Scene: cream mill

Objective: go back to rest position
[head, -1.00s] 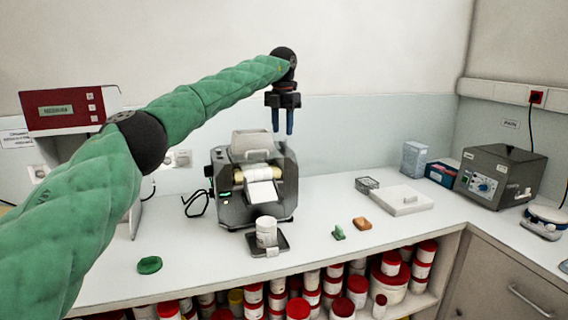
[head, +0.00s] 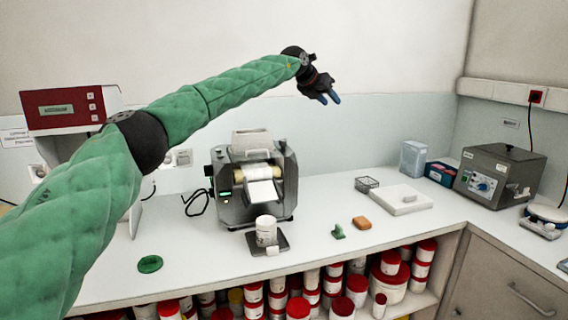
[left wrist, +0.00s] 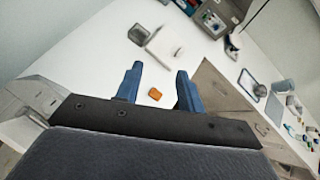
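My left gripper (head: 328,98) is in the air above and to the right of the cream mill, well above the counter, tilted with its fingers toward the lower right. In the left wrist view its two blue fingers (left wrist: 158,88) stand apart with nothing between them in the grip. The cream mill (head: 252,182) stands on the counter with a white jar (head: 266,231) in front of it on a small dark plate (head: 268,245). My right gripper does not show in any view.
A green lid (head: 150,264), an orange block (head: 362,223) and a small green object (head: 338,232) lie on the white counter (head: 200,262). A white flat box (head: 402,201) lies to the right. A grey device (head: 500,174) stands in the corner. Jars with red lids fill the shelf below.

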